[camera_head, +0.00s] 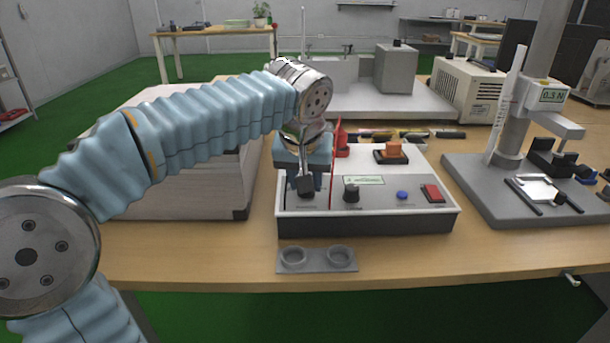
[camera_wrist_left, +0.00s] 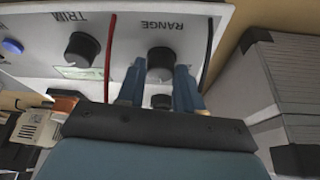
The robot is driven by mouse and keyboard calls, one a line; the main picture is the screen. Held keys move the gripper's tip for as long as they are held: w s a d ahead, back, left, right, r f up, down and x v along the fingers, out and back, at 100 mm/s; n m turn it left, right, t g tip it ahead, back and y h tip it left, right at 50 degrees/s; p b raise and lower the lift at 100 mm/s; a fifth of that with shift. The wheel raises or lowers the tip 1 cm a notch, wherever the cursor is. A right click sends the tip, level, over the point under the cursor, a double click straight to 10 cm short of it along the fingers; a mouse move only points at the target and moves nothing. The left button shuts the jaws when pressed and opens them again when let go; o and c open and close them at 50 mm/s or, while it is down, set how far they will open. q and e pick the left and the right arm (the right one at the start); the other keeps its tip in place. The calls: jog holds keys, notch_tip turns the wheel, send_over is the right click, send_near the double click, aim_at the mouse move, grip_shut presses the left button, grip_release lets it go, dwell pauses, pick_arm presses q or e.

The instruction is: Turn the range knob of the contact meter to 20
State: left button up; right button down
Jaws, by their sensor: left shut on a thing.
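The contact meter (camera_head: 367,221) is a grey box with a sloped front panel on the bench. Its black range knob (camera_wrist_left: 160,58) sits under the printed word RANGE in the left wrist view, which sees the panel upside down. My left gripper (camera_wrist_left: 160,72) is shut on the range knob, with one blue finger on each side. In the head view my left gripper (camera_head: 305,178) is over the left end of the panel and hides the knob. I cannot read the knob's pointer or any scale numbers. My right gripper is in neither view.
The black trim knob (camera_head: 351,192), blue button (camera_head: 402,195) and red switch (camera_head: 433,192) share the panel. A red lead (camera_wrist_left: 109,58) and a black lead (camera_wrist_left: 208,52) flank the range knob. A grey two-cup holder (camera_head: 317,260) lies in front; a force stand (camera_head: 475,180) is right.

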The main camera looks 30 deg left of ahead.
pick_arm(q)
jog(key=n+y, duration=0.1)
jog(key=n, duration=0.1)
jog(key=n+g+p, duration=0.1)
jog(key=n, duration=0.2)
jog(key=shift+w+d+n+y, duration=0.1)
jog(key=shift+d+n+y, duration=0.05)
jog(key=shift+n+y, duration=0.2)
jog(key=n+g, duration=0.1)
jog(key=n, duration=0.1)
jog(key=n+g, duration=0.1)
jog(key=n, duration=0.2)
jog(key=shift+w+y+p, duration=0.1)
jog(key=shift+y+p, duration=0.2)
jog(key=shift+y, duration=0.05)
jog(key=o, duration=1)
jog(key=v, duration=1.3)
jog(key=shift+d+r, duration=0.3)
